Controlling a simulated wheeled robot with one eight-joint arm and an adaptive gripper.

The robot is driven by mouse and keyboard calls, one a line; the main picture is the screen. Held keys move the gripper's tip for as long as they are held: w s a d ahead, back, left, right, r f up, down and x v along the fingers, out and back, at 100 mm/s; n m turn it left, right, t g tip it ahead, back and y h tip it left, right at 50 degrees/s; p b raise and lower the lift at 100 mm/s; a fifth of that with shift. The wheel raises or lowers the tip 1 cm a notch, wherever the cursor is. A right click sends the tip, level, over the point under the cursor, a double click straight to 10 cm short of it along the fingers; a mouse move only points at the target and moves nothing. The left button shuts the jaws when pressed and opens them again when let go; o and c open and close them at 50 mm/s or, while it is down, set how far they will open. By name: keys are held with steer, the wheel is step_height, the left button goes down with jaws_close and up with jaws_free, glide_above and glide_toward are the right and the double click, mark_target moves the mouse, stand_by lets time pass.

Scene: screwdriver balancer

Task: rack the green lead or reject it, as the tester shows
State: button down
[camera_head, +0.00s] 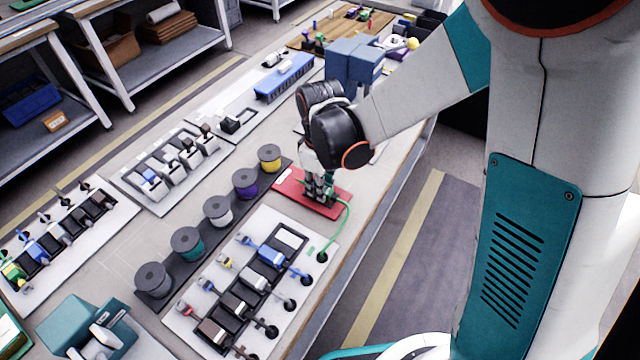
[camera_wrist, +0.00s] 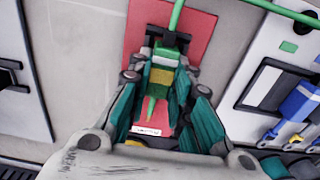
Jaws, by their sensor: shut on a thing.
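My gripper (camera_head: 318,188) is low over a red plate (camera_head: 290,192) near the table's right edge. In the wrist view my gripper (camera_wrist: 160,78) is shut on the green lead's plug (camera_wrist: 163,76), which has a yellow and white band and a narrow green tip. The red plate (camera_wrist: 198,30) lies beneath it, with a small white label. I cannot tell whether the plug touches the plate. The lead's green cable (camera_head: 347,218) loops down to a hole in the white rack board (camera_head: 318,240). No tester reading is legible.
The rack board holds several plugs in dark slots; its top slot (camera_head: 289,238) looks empty. Several spools, including a yellow one (camera_head: 269,157), stand left of the red plate. A blue box-shaped fixture (camera_head: 353,62) stands behind my gripper. A teal device (camera_head: 88,325) is at lower left.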

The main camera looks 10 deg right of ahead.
stand_by(0.3)
steer(key=c, duration=1.4)
jaws_free()
steer(key=shift+o, duration=0.2)
step_height(320, 180, up, 8)
steer(key=shift+f, duration=0.25)
